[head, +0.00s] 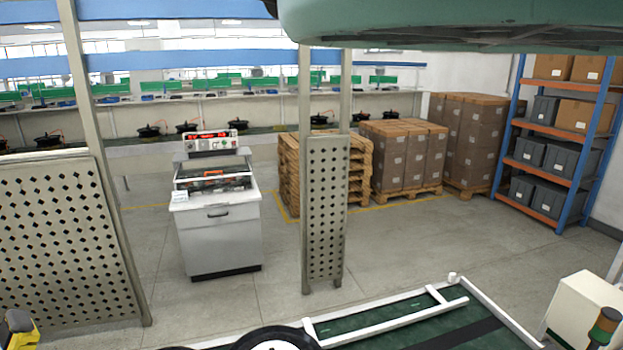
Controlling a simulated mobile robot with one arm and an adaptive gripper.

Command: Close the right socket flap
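No socket or socket flap can be made out in the head view. My gripper is not clearly in view either. A black round part with a white centre (272,340), perhaps a hub motor, is cut off by the bottom edge. It is beside a green surface with white rails (390,318). A yellow and black object (18,335) is cut off at the lower left corner, and I cannot tell what it is.
A white cabinet with a control panel (218,232) stands at middle left. Perforated panels (328,205) (65,240) stand upright. Wooden pallets (293,170), wrapped cartons (403,155) and a blue-orange shelf (540,128) are behind. A cream box (583,315) is at lower right. Grey floor between is open.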

